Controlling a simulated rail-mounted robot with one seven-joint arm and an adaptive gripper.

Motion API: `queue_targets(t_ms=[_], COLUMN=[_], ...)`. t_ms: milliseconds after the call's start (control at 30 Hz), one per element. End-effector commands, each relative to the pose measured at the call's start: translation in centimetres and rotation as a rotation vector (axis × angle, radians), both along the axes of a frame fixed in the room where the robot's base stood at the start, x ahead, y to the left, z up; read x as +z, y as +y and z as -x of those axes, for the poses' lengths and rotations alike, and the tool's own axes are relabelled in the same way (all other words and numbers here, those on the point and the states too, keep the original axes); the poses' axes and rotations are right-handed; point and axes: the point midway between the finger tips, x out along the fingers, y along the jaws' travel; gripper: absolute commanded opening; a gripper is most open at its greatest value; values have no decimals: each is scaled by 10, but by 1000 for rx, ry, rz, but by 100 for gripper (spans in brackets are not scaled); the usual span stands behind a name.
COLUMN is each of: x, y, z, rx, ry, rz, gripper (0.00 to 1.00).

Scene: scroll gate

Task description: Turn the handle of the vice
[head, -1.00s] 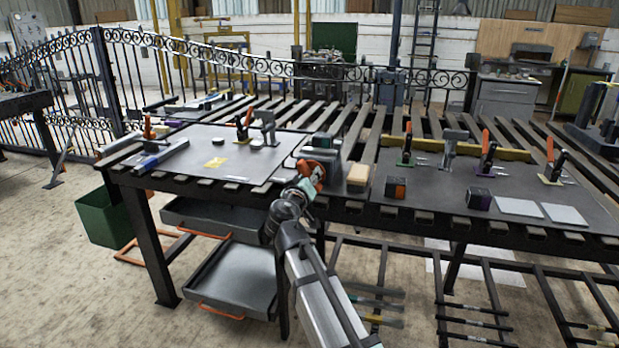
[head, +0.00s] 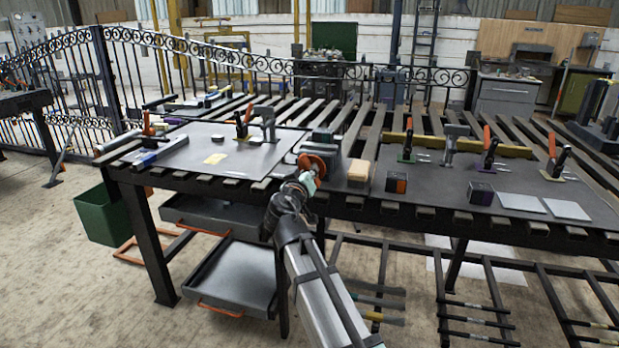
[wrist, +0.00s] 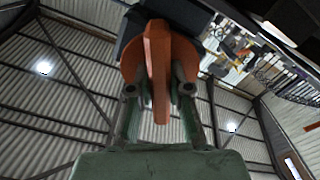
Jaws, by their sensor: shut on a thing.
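The vice (head: 327,143) is a grey-green block at the front edge of the workbench, near the middle of the head view. Its orange handle (head: 318,163) faces me; in the wrist view the handle (wrist: 157,70) is a round orange disc with a raised bar across it. My gripper (head: 308,178) is at the handle. In the wrist view my gripper's two fingers (wrist: 157,92) are shut on the raised bar, one on each side. The dark vice body behind the handle is mostly hidden there.
A tan block (head: 359,171) and a dark cube with an orange face (head: 397,183) stand right of the vice. Several toggle clamps stand farther along the slatted workbench (head: 340,204). Grey trays (head: 238,275) hang below, beside my arm.

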Motion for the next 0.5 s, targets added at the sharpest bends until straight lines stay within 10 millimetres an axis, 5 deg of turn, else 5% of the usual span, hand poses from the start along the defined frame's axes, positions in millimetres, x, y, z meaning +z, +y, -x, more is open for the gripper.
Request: queue_targets(t_ms=[500], x=[-8], y=[0], z=[-2], rx=[-1], ry=[-80], rz=[-367], gripper=[0])
